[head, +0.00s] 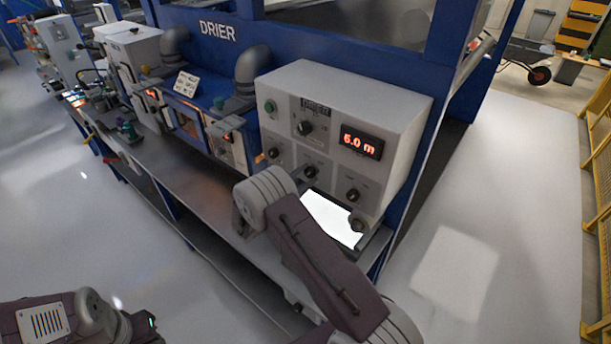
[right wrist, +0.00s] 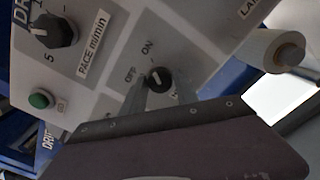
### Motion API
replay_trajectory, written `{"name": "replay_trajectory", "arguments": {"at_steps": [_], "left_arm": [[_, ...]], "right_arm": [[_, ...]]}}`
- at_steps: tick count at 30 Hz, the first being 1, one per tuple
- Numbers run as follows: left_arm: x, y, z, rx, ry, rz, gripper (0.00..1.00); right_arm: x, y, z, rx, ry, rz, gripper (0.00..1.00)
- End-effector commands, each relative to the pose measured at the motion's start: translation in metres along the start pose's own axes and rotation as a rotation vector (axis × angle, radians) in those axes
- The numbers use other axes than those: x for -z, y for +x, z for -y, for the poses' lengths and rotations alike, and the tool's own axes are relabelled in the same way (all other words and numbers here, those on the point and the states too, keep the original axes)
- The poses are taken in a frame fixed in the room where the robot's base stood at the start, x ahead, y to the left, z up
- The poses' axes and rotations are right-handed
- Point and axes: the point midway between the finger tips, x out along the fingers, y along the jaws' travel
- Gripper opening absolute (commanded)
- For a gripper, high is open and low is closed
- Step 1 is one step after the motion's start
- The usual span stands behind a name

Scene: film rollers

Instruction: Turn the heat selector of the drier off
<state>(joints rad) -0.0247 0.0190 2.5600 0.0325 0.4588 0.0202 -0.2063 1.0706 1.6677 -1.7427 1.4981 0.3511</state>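The drier's pale control box (head: 390,105) has several black knobs. The lower middle knob (head: 311,171) also shows in the right wrist view (right wrist: 158,77), with OFF and ON printed around it and a white mark on its face. I cannot read any heat label. My right gripper (right wrist: 163,92) is at this knob, its two fingers apart on either side, with a small gap on the right side. Whether they touch it is unclear. In the head view my right wrist partly hides the gripper. My left arm is at the bottom left; its fingers cannot be made out.
A larger knob (head: 305,128), marked PACE m/min in the wrist view, sits above, beside a green button (head: 270,105). Other knobs (head: 273,152) (head: 352,195) flank the middle one. A red display (head: 361,142) reads about 6.0 m. A bright panel (head: 333,218) lies below.

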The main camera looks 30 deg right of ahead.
Motion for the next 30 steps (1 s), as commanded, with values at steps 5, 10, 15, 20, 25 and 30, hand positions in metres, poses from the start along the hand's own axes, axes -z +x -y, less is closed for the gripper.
{"name": "replay_trajectory", "arguments": {"at_steps": [5,10,15,20,25,30], "left_arm": [[0.0,0.0,0.0,0.0,0.0,0.0,0.36],[0.0,0.001,0.0,0.0,0.0,0.0,0.36],[0.0,0.003,0.0,0.0,0.0,0.0,0.36],[-0.001,0.007,0.0,0.0,0.0,0.0,0.36],[-0.001,0.009,0.0,0.0,0.0,0.0,0.36],[-0.001,0.01,0.0,0.0,0.0,0.0,0.36]], "right_arm": [[0.0,0.0,0.0,0.0,0.0,0.0,0.0],[0.0,0.0,0.0,0.001,-0.014,0.0,0.0],[0.0,0.0,0.0,0.001,-0.074,0.0,0.0],[0.0,0.0,0.0,0.001,-0.184,0.001,0.0],[0.0,0.0,0.0,0.001,-0.34,0.001,0.0],[0.0,0.0,-0.001,0.001,-0.503,0.001,0.0]]}}
